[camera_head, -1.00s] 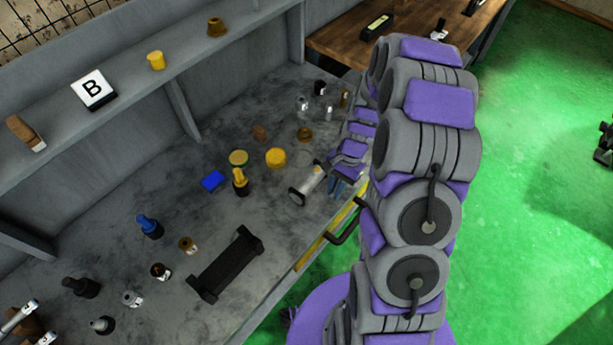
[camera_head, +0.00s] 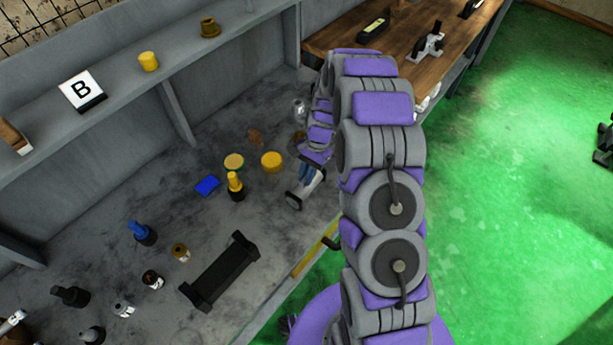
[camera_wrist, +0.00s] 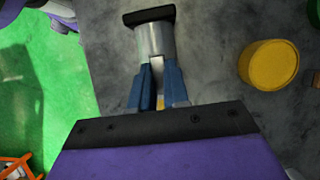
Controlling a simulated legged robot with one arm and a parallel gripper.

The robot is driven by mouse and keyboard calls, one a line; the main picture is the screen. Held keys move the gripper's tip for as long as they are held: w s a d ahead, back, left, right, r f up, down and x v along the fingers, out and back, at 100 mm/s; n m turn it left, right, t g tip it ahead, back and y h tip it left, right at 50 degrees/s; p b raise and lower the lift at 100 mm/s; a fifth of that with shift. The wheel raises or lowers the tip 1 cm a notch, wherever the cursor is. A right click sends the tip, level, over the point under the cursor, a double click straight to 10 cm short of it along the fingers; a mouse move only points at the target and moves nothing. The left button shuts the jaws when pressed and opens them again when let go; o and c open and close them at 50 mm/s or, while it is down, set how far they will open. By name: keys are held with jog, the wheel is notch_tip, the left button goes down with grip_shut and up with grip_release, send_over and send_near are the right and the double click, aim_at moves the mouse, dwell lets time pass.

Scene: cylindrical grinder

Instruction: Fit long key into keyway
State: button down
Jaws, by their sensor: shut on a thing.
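A silver cylindrical shaft (camera_head: 306,190) with a dark end disc lies near the front edge of the grey bench. In the wrist view the shaft (camera_wrist: 155,38) is at the top centre, its dark end (camera_wrist: 149,15) pointing away. My gripper (camera_wrist: 156,76) has blue fingers closed on a narrow pale strip, which looks like the long key (camera_wrist: 156,68). The strip meets the shaft in the picture; I cannot tell whether it touches or sits in the keyway, which I cannot make out. In the head view my gripper (camera_head: 308,173) is over the shaft's rear part.
A yellow round piece (camera_wrist: 269,64) lies right of the shaft in the wrist view. A yellow-topped bottle (camera_head: 235,186), a blue block (camera_head: 207,186) and a black stand (camera_head: 221,270) are on the bench (camera_head: 120,200). The bench's front edge is close; green floor lies beyond.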

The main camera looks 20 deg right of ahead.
jog(key=shift+s+d+f, duration=0.1)
jog(key=shift+s+f, duration=0.05)
jog(key=shift+f, duration=0.15)
jog(key=shift+s, duration=0.1)
